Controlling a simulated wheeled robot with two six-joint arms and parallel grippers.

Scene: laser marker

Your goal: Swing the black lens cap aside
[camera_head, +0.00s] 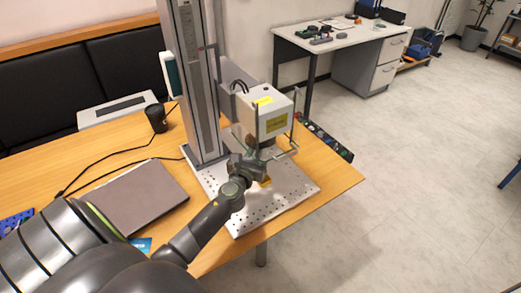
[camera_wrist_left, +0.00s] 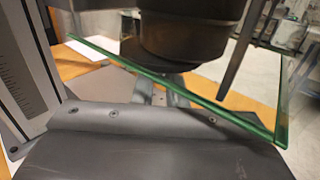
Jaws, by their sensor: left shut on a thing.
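The laser marker's pale box-shaped head (camera_head: 264,117), with yellow labels, hangs from a tall column over a perforated metal plate (camera_head: 290,191). My left gripper (camera_head: 255,165) reaches in from the left, just under this head. In the left wrist view, the dark round lens housing (camera_wrist_left: 190,32) fills the top middle. The black lens cap (camera_wrist_left: 185,65) shows as a dark rim at its underside. My left gripper (camera_wrist_left: 165,88) is shut on the cap's edge; the contact is partly hidden. A green-edged glass pane (camera_wrist_left: 190,92) crosses in front. My right gripper is not in view.
The marker's column (camera_head: 192,80) stands close to my left arm. A closed laptop (camera_head: 140,195), a black cup (camera_head: 156,117) and cables lie on the wooden table (camera_head: 335,178). The floor to the right is clear.

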